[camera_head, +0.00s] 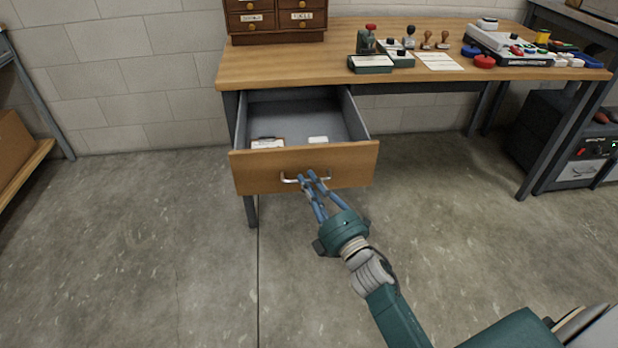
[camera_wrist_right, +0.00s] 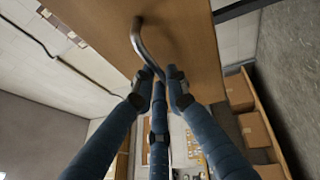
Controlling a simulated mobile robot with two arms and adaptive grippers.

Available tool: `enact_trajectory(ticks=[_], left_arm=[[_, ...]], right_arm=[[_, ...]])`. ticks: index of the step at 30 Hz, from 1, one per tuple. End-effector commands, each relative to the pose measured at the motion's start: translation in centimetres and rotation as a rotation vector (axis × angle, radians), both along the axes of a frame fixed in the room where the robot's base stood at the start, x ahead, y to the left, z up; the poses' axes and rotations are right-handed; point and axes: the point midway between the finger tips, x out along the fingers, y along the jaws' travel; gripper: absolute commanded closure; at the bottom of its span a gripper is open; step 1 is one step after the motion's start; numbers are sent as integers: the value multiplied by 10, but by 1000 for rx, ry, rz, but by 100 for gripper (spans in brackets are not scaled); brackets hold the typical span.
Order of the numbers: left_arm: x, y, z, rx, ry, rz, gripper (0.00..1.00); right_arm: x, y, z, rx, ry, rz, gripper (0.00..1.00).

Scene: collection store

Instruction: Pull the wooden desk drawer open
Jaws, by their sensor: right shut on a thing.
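The wooden desk drawer (camera_head: 240,172) stands well out from under the desk top (camera_head: 290,68), and its grey inside shows. Its front bears a curved metal handle (camera_head: 290,180). My right gripper (camera_head: 312,178) is at the handle, its blue fingers shut on it. In the right wrist view the handle (camera_wrist_right: 140,42) runs from the wooden drawer front (camera_wrist_right: 180,35) down between the fingertips of my right gripper (camera_wrist_right: 162,82). The fingers hide part of the handle. My left gripper is in neither view.
Inside the drawer lie a labelled item (camera_head: 268,144) and a small white item (camera_head: 318,140). Stamps (camera_head: 367,42), cards (camera_head: 438,61) and a small drawer cabinet (camera_head: 275,38) stand on the desk. A dark machine (camera_head: 580,150) is at the right. The floor before the drawer is clear.

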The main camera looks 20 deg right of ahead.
Motion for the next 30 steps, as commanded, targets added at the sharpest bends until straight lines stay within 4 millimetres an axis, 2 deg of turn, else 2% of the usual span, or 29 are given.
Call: enact_trajectory(ticks=[10,11,13,14,23,26,30], left_arm=[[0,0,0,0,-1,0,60],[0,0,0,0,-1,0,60],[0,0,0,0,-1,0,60],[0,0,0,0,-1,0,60],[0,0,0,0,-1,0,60],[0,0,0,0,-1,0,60],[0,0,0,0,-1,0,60]], right_arm=[[-1,-1,-1,-1,2,-2,100],[-1,-1,-1,-1,2,-2,83],[-1,-1,-1,-1,2,-2,69],[-1,-1,-1,-1,2,-2,67],[-2,0,-1,0,1,-1,67],[-10,-1,-4,1,4,-2,67],[-34,-4,-8,1,5,-2,67]])
